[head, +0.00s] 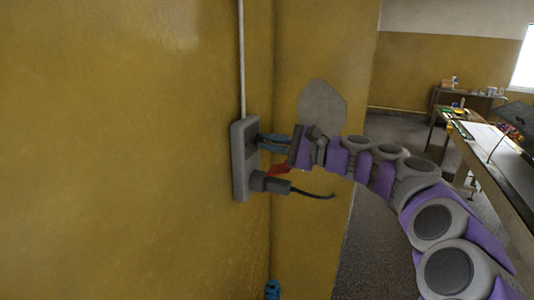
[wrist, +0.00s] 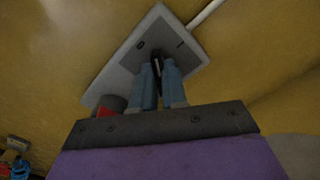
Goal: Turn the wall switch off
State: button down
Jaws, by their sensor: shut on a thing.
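The wall switch (head: 240,165) is a grey box on the yellow wall, left of centre in the head view. In the wrist view its light grey plate (wrist: 125,70) shows tilted, with a round mark and a line mark on its face. My gripper (head: 262,143) reaches it from the right at its upper part. In the wrist view the two blue fingers (wrist: 158,75) are shut on a small dark switch lever (wrist: 157,60) between them, close against the plate. The fingers hide most of the lever, so its exact angle is unclear.
A dark plug (head: 272,184) with a black cable sticks out of the box's lower part, just below my gripper. A red part (head: 279,169) shows beside it. A pipe (head: 241,60) runs up the wall. A wall corner stands close right; a long bench (head: 505,165) is farther right.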

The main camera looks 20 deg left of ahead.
jog(key=n+b, duration=0.1)
jog(key=f+n+b, duration=0.1)
jog(key=n+b, duration=0.1)
jog(key=shift+n, duration=0.3)
jog(key=shift+n+b, duration=1.5)
jog(key=shift+n, duration=0.2)
jog(key=c, duration=1.5)
grip_release()
jog(key=shift+c, duration=0.2)
jog(key=o, duration=0.4)
jog(key=shift+d+r, duration=0.2)
jog(key=shift+r, duration=0.05)
jog(key=shift+s+d, duration=0.2)
jog(key=shift+d, duration=2.7)
jog(key=shift+s+d, duration=0.2)
jog(key=shift+d, duration=2.7)
jog(key=shift+s+d, duration=0.2)
jog(key=shift+d, duration=2.7)
